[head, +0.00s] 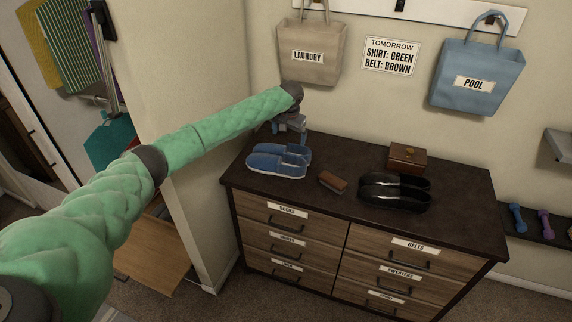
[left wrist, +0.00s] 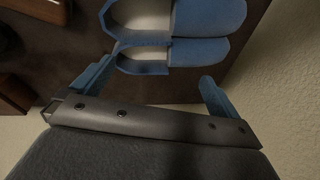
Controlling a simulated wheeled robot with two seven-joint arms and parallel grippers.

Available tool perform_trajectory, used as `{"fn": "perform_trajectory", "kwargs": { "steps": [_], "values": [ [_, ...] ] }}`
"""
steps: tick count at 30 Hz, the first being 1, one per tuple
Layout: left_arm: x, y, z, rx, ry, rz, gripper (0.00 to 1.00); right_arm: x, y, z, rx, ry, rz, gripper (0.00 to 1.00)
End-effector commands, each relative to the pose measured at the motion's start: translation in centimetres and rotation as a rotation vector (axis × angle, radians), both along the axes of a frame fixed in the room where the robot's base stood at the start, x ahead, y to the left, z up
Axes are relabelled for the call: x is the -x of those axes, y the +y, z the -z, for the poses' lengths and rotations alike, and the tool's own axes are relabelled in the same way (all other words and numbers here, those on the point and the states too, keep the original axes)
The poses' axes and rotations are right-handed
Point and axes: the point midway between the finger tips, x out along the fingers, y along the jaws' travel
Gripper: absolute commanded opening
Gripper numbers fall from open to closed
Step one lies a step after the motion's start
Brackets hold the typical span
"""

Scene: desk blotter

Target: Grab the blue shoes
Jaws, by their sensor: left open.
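The blue shoes (head: 279,160) are a pair of slip-ons with pale insoles. They lie side by side on the left end of the dark dresser top. In the left wrist view the blue shoes (left wrist: 180,38) lie beyond my fingertips, with their toes to the right. My left gripper (head: 291,134) is above and just behind the shoes, pointing down. In the left wrist view my left gripper (left wrist: 156,78) is open, its two blue fingers wide apart with nothing held between them. My right gripper is in neither view.
On the dresser top (head: 455,178) are a brush (head: 333,182), black shoes (head: 395,191) and a wooden box (head: 407,158). A laundry bag (head: 311,48) and a blue pool bag (head: 476,76) hang on the wall behind. Dumbbells (head: 545,222) sit on a shelf at right.

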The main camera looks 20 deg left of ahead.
Motion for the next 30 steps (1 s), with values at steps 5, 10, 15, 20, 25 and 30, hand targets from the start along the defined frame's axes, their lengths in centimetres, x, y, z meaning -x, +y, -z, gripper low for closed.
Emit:
{"fn": "perform_trajectory", "kwargs": {
  "steps": [5,10,15,20,25,30],
  "values": [
    [0.1,-0.1,0.7,0.086,0.036,-0.105,1.00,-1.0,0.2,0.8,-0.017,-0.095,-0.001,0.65],
    [0.1,-0.5,0.7,0.116,0.032,-0.175,1.00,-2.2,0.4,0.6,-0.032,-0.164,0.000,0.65],
    [0.0,-0.5,1.3,0.119,0.032,-0.201,1.00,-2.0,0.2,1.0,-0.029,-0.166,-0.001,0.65],
    [-0.2,-0.5,2.7,0.119,0.031,-0.199,1.00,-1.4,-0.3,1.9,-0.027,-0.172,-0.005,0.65],
    [-0.3,-0.5,3.5,0.119,0.030,-0.198,1.00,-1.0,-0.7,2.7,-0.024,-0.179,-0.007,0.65],
    [-0.4,-0.4,4.6,0.118,0.030,-0.198,1.00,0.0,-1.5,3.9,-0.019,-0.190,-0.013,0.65]
  ]
}}
